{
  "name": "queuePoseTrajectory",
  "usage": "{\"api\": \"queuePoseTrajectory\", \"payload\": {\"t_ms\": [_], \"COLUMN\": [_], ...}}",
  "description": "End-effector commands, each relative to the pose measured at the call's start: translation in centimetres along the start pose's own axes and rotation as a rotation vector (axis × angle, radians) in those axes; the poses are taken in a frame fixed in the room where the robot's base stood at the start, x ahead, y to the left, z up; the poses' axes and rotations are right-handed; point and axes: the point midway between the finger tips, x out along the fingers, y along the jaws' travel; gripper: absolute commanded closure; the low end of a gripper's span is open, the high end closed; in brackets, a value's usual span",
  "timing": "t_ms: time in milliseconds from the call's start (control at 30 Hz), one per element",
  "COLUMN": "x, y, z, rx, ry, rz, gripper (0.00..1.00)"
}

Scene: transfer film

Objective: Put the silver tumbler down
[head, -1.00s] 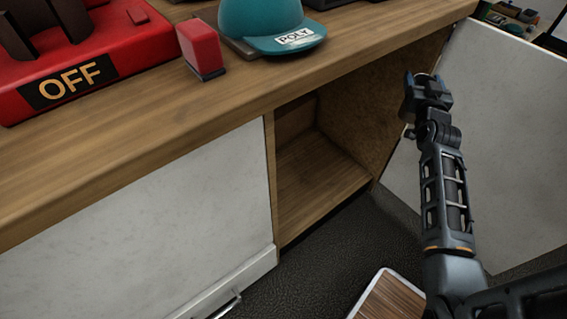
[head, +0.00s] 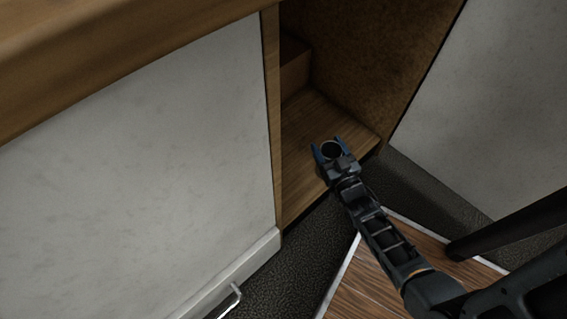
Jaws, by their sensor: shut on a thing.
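My gripper (head: 328,151) is at the open cupboard, over the front part of its wooden floor (head: 297,178). The rest of the tumbler is hidden by the gripper. I cannot tell whether its base touches the cupboard floor.
A white cabinet front (head: 140,165) with a metal handle (head: 231,299) stands to the left. An open white door (head: 490,110) is on the right. The cupboard floor around the gripper looks bare. A wood-topped surface (head: 345,290) lies below.

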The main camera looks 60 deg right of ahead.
Motion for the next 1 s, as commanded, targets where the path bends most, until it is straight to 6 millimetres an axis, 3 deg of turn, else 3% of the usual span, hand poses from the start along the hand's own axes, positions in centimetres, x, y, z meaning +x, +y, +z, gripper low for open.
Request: {"api": "queuePoseTrajectory", "payload": {"t_ms": [300, 533, 767, 1000], "x": [2.0, 3.3, 3.7, 3.7], "y": [-5.6, -9.3, -10.5, -10.4], "z": [4.2, 6.3, 7.0, 10.2], "rx": [0.001, 0.000, -0.001, -0.001], "ry": [0.002, 0.002, 0.001, 0.000], "rz": [0.003, 0.003, 0.001, 0.003], "gripper": [0.86, 0.86, 0.86, 0.86]}}
